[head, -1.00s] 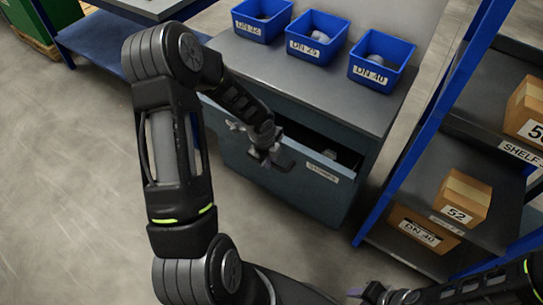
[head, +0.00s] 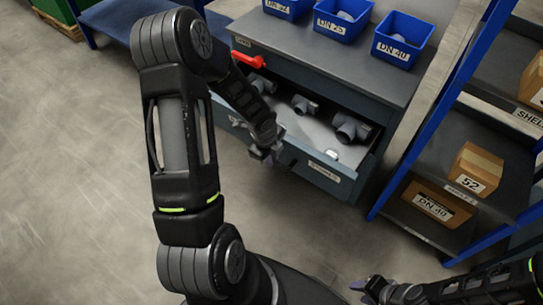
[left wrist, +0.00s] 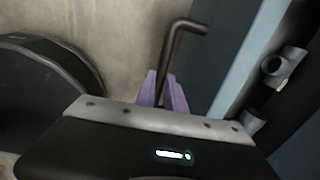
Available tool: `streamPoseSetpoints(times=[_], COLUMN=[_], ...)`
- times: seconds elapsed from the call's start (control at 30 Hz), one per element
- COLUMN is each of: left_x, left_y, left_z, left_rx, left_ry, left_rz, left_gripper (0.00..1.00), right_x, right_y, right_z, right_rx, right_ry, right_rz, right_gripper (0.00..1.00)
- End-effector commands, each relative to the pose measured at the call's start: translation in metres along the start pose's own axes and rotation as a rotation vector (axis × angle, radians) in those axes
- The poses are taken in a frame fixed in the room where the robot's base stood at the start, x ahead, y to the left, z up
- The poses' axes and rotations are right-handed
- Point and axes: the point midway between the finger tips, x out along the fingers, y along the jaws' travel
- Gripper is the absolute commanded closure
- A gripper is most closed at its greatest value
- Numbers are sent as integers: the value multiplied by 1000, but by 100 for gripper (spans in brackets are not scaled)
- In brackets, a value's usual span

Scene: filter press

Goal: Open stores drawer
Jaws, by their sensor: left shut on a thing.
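The stores drawer (head: 325,170) is pulled out of the grey cabinet, its labelled front standing well forward. Grey pipe fittings (head: 350,128) lie inside it. My left gripper (head: 268,158) is at the drawer front. In the left wrist view its purple fingers (left wrist: 164,92) are shut on the dark bar of the drawer handle (left wrist: 172,48). In the head view my arm and gripper hide most of the handle. My right gripper (head: 366,290) is low at the right, away from the drawer; its jaws are too small to judge.
Blue bins (head: 403,40) stand on the cabinet top (head: 375,78). A red object (head: 248,60) shows at the drawer's back left. A blue-framed shelf (head: 425,120) with boxes (head: 474,170) stands close on the right. The floor in front is clear.

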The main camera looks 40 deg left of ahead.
Motion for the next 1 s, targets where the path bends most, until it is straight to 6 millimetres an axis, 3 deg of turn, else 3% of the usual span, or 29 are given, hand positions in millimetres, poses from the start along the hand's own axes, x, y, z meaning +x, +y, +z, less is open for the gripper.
streamPoseSetpoints(times=[0.07, 0.1, 0.37, 0.73, 1.0], left_x=[0, 0, 0, -8, -50], left_y=[-1, -1, 0, 0, -1], left_z=[1, 0, 0, 0, 1], left_rx=[0, 0, 0, -1, -1], left_ry=[-1, -1, -1, 0, -2], left_rz=[-1, -1, 0, 0, -2], left_gripper=[100, 85, 64, 64, 64], right_x=[0, 0, 0, -3, -19], right_y=[0, 0, 0, -1, -7], right_z=[0, 0, 0, 0, 0], right_rx=[0, 0, 0, 0, 0], right_ry=[0, 0, 0, 0, 0], right_rz=[0, 0, 0, 0, 0], right_gripper=[64, 64, 64, 64, 64])
